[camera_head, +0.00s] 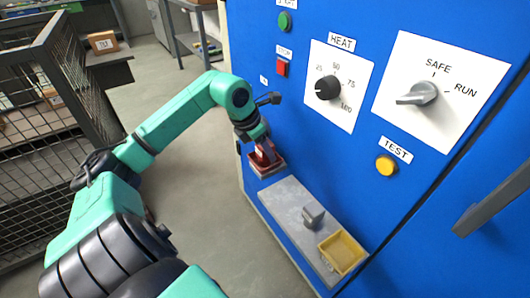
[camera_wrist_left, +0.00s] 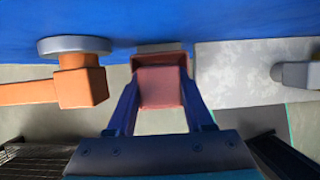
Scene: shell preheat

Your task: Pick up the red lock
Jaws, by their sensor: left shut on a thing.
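The red lock (camera_head: 266,152) is at the lower left of the blue cabinet front, partly hidden by my left gripper (camera_head: 263,150). In the left wrist view the red lock (camera_wrist_left: 160,88) sits between the two fingers of my left gripper (camera_wrist_left: 158,100), which are shut on it. A dark red holder (camera_head: 268,166) is right under the lock in the head view. In the left wrist view a dark red rim (camera_wrist_left: 160,57) shows at the lock's far end. I cannot tell whether the lock is clear of the holder. My right gripper is not in view.
A grey shelf (camera_head: 283,204) on the cabinet carries a grey block (camera_head: 313,214) and a yellow tray (camera_head: 341,253). An orange handle (camera_wrist_left: 80,88) on a grey disc is left of the gripper in the wrist view. A mesh cage (camera_head: 40,130) stands at left.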

